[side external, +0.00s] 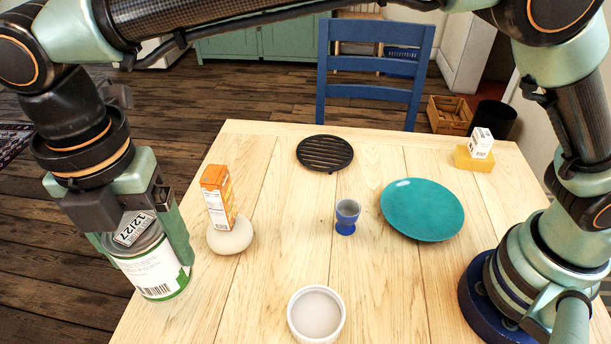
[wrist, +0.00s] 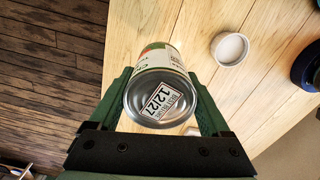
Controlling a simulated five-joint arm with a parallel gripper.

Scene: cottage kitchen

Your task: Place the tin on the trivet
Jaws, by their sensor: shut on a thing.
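The tin (side external: 153,268) has a white and green label and a date sticker on its metal lid. My gripper (side external: 150,235) is shut on it near the table's left edge in the side view. In the wrist view the tin (wrist: 160,85) sits between the two green fingers of my gripper (wrist: 165,105), its lid facing the camera. The trivet (side external: 325,153), round, black and slatted, lies on the table at the far side, apart from the tin and with nothing on it. I cannot tell whether the tin's base touches the table.
A blue egg cup (side external: 346,216), a teal plate (side external: 422,209), a white ramekin (side external: 316,315) and a small white box (side external: 480,143) on a yellow block (side external: 473,160) are on the table (side external: 270,265).

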